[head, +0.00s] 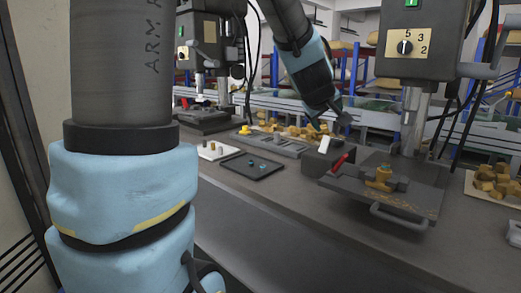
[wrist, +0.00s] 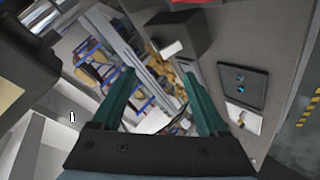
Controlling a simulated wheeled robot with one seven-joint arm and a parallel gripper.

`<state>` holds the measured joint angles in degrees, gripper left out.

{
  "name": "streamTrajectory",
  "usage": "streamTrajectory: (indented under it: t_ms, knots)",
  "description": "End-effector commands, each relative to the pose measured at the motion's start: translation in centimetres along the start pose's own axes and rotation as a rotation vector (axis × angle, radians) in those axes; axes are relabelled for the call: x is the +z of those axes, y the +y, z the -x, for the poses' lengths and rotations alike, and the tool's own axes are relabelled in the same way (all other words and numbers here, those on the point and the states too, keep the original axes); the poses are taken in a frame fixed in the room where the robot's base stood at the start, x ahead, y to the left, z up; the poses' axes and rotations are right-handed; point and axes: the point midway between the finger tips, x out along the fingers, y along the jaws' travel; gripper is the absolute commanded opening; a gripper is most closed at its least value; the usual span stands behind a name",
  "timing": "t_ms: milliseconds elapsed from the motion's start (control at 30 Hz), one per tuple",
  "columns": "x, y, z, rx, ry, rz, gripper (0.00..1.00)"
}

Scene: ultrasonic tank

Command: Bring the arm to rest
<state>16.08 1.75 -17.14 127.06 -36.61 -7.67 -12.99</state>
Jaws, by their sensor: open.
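My gripper (head: 332,118) hangs from my forearm in the upper middle of the head view, above the workbench (head: 250,205). In the wrist view my gripper (wrist: 158,78) shows two green fingers spread wide apart. Nothing is held between them; the background shows through the gap. The fingers look clear of the things on the bench, though the height above it is hard to judge.
A drill press (head: 425,40) with a vise stands right of my gripper. A grey box (head: 322,158) lies below it. A black tray (head: 244,172), also in the wrist view (wrist: 254,101), and a white board (head: 226,153) lie to the left. Bare bench lies in front.

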Motion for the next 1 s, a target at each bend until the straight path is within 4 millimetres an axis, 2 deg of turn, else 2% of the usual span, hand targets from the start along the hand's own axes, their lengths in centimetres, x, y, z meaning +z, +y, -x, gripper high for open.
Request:
streamTrajectory:
  t_ms: [33,133,200,300,400,500,600,1000]
  knots:
    - [0.2,-3.7,0.6,-0.074,-0.056,-0.064,0.77]
    - [1.6,-10.7,2.1,-0.202,-0.187,-0.184,0.77]
    - [2.8,-15.4,3.8,-0.286,-0.287,-0.252,0.77]
    - [4.6,-21.0,6.9,-0.388,-0.428,-0.328,0.77]
    - [6.1,-25.2,9.9,-0.463,-0.548,-0.376,0.77]
    - [7.3,-27.8,12.2,-0.51,-0.636,-0.406,0.77]
    - [7.9,-29.1,13.5,-0.534,-0.685,-0.422,0.77]
    - [8.2,-29.5,13.9,-0.54,-0.7,-0.427,0.77]
